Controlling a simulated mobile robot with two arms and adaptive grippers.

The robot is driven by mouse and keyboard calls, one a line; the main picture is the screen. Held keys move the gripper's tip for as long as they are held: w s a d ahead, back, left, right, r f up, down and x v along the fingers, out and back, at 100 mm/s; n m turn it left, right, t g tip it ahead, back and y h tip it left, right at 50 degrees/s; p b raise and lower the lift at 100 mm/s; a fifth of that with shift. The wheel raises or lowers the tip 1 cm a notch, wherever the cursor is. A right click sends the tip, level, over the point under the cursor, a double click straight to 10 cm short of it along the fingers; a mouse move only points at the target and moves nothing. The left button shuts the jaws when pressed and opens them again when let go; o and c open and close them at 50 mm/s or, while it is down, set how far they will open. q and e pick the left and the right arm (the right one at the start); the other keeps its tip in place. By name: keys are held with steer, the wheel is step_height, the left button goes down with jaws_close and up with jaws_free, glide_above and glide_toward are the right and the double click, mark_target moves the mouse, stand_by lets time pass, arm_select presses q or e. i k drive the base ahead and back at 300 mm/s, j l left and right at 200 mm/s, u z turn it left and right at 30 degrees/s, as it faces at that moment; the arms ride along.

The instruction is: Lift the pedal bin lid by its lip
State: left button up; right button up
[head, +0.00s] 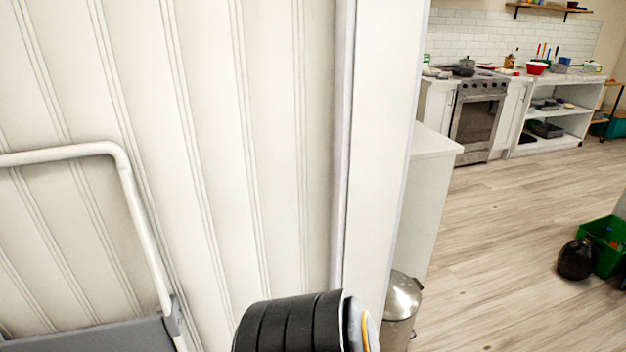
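The pedal bin (402,305) is a shiny metal cylinder with a domed top. It stands low in the head view, right of the white post and beside the end of a white counter. Its lid (404,288) looks down on the body. The post hides part of its left side, and the frame's bottom edge cuts off its base. The lip of the lid is too small to make out. Neither of my grippers is in view. A black ribbed arm part of mine shows at the bottom middle, left of the bin.
A white panelled wall (200,120) and post (382,150) fill the left and middle. A white tubular frame with a grey seat (90,336) is at lower left. A green crate (609,256) and black round object (576,260) lie at right. The wooden floor (490,260) between is clear.

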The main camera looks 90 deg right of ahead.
mark_target(404, 299)
steer(key=k+z, duration=0.15)
steer(key=z, duration=3.15)
steer(key=i+l, duration=0.1)
steer(key=l, duration=0.25)
steer(key=i+l, duration=0.1)
steer(key=l, duration=0.25)
